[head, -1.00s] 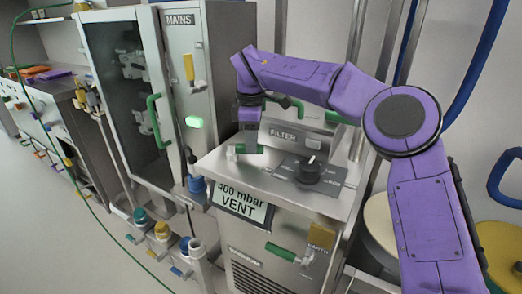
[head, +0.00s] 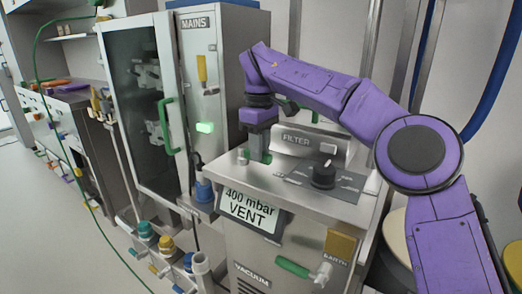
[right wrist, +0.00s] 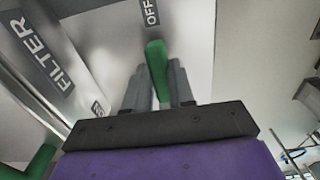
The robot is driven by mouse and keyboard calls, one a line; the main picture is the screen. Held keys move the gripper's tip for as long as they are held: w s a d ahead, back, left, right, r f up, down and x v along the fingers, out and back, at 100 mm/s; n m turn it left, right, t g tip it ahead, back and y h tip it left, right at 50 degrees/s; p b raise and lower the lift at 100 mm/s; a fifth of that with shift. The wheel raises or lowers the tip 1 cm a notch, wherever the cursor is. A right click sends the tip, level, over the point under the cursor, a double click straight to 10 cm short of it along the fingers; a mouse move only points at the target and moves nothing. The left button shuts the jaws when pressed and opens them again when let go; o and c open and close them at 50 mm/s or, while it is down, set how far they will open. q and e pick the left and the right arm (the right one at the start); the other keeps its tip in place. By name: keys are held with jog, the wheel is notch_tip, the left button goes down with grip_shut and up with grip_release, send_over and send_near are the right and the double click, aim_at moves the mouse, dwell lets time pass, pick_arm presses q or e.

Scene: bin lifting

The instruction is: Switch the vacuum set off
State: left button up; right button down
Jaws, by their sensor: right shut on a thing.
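The vacuum set (head: 300,240) is a steel cabinet with a display (head: 250,210) reading "400 mbar VENT". A green lever (right wrist: 157,60) is on its top. My right gripper (right wrist: 158,88) is shut on the lever, with one grey finger on each side. In the right wrist view the lever's end points towards the "OFF" label (right wrist: 150,12). A partly hidden "ON" label (right wrist: 98,108) is off to the left. In the head view the right gripper (head: 258,150) reaches down to the cabinet top and partly covers the lever. My left gripper is not in view.
A "FILTER" block (head: 310,143) and a black knob (head: 324,175) are close to the right of the gripper. A "MAINS" cabinet (head: 205,60) with a glass door stands at the left. A green lever (head: 293,267) is on the vacuum set's front.

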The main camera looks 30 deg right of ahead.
jog(key=c, duration=1)
grip_release()
jog(key=shift+a, duration=0.1)
jog(key=shift+o, duration=0.2)
jog(key=shift+r, duration=0.1)
notch_tip(320, 180, up, 10)
jog(key=p, duration=0.6)
jog(key=shift+r, duration=0.15)
